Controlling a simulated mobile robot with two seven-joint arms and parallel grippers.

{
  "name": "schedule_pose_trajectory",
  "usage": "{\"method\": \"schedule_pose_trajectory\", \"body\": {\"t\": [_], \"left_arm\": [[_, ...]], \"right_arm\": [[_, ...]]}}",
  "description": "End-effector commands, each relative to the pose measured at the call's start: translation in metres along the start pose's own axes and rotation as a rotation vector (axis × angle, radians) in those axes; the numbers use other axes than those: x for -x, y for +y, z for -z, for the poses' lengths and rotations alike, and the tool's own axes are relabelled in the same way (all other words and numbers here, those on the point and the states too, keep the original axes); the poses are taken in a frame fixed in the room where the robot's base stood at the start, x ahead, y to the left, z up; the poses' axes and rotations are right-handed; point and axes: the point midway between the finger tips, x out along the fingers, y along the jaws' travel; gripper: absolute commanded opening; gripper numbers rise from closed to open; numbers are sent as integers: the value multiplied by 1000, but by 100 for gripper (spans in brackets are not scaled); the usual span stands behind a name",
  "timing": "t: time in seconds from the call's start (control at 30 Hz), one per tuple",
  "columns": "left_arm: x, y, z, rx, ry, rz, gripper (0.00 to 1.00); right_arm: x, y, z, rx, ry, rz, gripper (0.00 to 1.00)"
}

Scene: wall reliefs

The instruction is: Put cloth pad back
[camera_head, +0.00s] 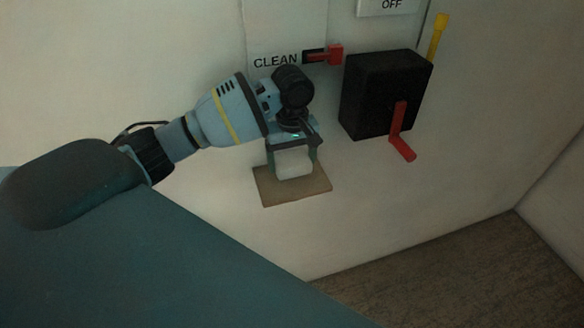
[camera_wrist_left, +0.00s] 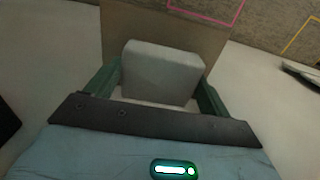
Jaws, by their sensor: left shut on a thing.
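The cloth pad (camera_head: 294,163) is a pale, off-white block. My left gripper (camera_head: 292,168) is shut on it, with one finger on each side. The pad is over a brown wooden shelf (camera_head: 310,190) on the wall; I cannot tell whether it touches the shelf. In the left wrist view the pad (camera_wrist_left: 160,72) sits between the two green fingers (camera_wrist_left: 160,85), with the brown shelf (camera_wrist_left: 120,30) beyond it. My right gripper is not in view.
A black box (camera_head: 375,95) with a red lever (camera_head: 398,135) is on the wall to the right of my gripper. A yellow handle (camera_head: 438,35) is at upper right. The wall below the shelf is bare.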

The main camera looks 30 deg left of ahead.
Motion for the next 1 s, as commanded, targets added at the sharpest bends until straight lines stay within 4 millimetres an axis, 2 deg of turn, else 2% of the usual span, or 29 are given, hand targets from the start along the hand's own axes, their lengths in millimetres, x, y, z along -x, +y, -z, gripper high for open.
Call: {"method": "schedule_pose_trajectory", "body": {"t": [0.27,0.57,0.6,0.7,1.0], "left_arm": [[-32,-1,0,2,0,2,63],[-34,0,0,1,0,2,63],[-34,0,0,1,0,2,85],[-34,0,0,1,0,1,98],[-32,0,0,1,0,1,100]], "right_arm": [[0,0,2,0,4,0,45],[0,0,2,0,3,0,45],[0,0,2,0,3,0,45],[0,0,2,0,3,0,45],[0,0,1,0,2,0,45]]}}
